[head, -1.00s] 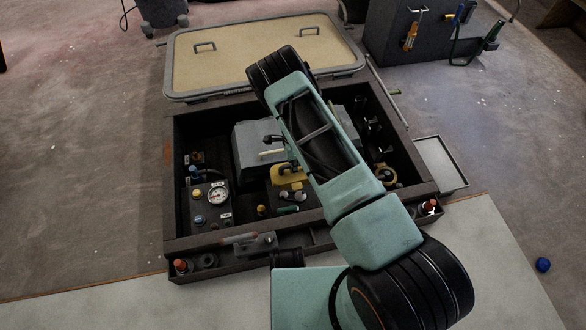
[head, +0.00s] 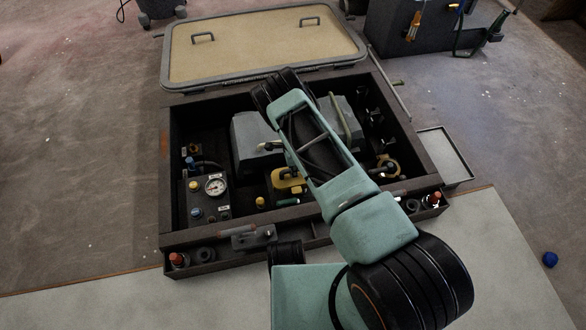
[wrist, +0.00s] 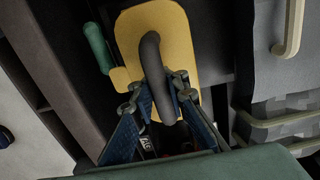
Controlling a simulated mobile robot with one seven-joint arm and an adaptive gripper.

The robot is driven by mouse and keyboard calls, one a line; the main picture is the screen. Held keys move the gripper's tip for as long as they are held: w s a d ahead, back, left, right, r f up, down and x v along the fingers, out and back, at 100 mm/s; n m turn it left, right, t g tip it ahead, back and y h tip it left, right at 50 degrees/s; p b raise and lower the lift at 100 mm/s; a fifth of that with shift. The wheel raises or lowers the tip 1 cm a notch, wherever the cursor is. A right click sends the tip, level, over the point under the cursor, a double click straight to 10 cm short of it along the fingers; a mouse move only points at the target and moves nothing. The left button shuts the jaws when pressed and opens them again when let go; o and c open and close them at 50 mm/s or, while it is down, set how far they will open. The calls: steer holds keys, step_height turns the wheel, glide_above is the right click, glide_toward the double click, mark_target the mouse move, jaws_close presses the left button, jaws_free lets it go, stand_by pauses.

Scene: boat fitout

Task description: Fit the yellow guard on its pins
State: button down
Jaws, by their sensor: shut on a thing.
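The yellow guard (wrist: 182,30) is a flat yellow plate with a rounded end and a thick black loop handle (wrist: 152,55). In the wrist view my gripper (wrist: 160,88) is shut on this handle, one finger on each side. In the head view the guard (head: 287,180) shows inside the open bay, left of my forearm, which covers part of it. My gripper is mostly hidden there. I cannot make out the pins, nor tell whether the guard touches them.
A green-handled part (wrist: 97,47) lies close beside the guard. A grey block (wrist: 280,75) with a pale bar stands on its other side. A pressure gauge (head: 215,185) sits at the bay's left. The dark bay wall (head: 172,170) surrounds these parts; the hinged lid (head: 260,50) lies open behind.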

mark_target(293, 180)
steer(key=shift+f, duration=0.35)
steer(key=shift+s, duration=0.25)
stand_by(0.3)
steer(key=shift+f, duration=0.15)
steer(key=shift+f, duration=2.5)
steer(key=c, duration=1.8)
jaws_free()
step_height(293, 180, up, 12)
